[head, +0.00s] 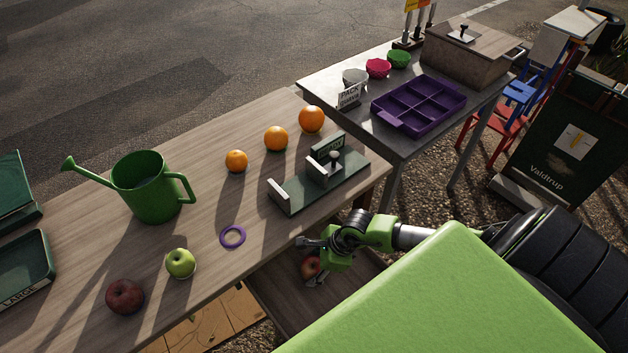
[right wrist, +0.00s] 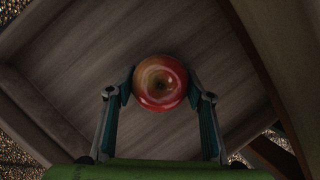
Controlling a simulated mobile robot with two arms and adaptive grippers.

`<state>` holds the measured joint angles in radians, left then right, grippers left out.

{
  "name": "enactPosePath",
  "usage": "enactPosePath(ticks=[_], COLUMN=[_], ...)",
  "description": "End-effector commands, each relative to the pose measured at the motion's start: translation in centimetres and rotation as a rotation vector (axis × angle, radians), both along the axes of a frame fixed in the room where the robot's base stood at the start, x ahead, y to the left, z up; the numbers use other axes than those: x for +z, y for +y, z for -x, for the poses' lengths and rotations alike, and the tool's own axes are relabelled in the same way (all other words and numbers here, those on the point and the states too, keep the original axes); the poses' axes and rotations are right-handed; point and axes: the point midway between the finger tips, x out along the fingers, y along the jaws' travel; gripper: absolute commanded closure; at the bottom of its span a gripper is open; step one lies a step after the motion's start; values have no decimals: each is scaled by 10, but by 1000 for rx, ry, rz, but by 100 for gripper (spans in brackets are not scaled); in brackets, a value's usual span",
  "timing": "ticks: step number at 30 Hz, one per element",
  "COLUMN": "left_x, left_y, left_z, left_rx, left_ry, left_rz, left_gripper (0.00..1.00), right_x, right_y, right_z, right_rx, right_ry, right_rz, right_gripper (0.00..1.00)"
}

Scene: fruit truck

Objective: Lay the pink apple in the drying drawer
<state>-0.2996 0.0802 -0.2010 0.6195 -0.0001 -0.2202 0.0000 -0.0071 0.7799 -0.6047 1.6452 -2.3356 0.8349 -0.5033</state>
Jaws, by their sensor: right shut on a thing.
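A pinkish-red apple (right wrist: 160,83) is between the two fingers of my right gripper (right wrist: 160,95) in the right wrist view, with a finger touching each side. It also shows in the head view (head: 310,267), partly hidden by my right gripper (head: 314,262). The open wooden drawer (head: 285,297) juts out from under the near edge of the table; its floor (right wrist: 70,55) lies beneath the apple. I cannot tell whether the apple touches the floor. My left gripper is not in view.
On the wooden table (head: 215,205) are a dark red apple (head: 125,297), a green apple (head: 181,263), a purple ring (head: 232,237), several oranges (head: 276,139), a watering can (head: 150,187) and a green stand (head: 310,185). A purple divided tray (head: 390,122) is on the grey table.

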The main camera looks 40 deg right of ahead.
Motion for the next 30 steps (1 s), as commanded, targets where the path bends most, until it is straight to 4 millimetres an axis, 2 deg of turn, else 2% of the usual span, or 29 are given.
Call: enactPosePath(ticks=[30], left_x=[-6], left_y=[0], left_z=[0], left_rx=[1], left_ry=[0], left_rz=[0], left_gripper=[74], right_x=[-7], right_y=[0], right_z=[0], right_rx=[0], right_ry=[-1], right_rz=[0], right_gripper=[78])
